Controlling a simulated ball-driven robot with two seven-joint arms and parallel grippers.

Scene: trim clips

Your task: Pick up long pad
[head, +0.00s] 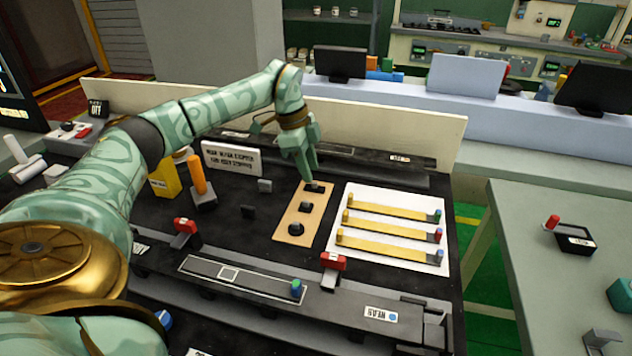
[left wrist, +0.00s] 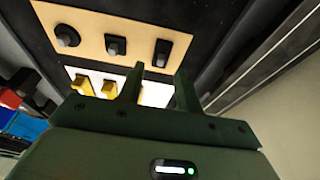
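A tan board (head: 285,217) carries three black pads in a row. The long pad (head: 314,187) is at the board's far end; in the left wrist view, the long pad (left wrist: 161,53) is the narrow one at the right of the row. The square pad (head: 306,207) is in the middle and the round pad (head: 296,229) at the near end. My left gripper (head: 309,176) points down close above the long pad. In the left wrist view, the left gripper (left wrist: 160,72) has its fingers apart, with nothing between them. My right gripper is not seen.
A white board (head: 395,262) with several yellow strips lies right of the tan board. A black rail (head: 260,291) with red clamps runs in front. A sign (head: 231,159) and an orange-handled tool (head: 198,180) stand to the left. A low pale wall (head: 440,137) is behind.

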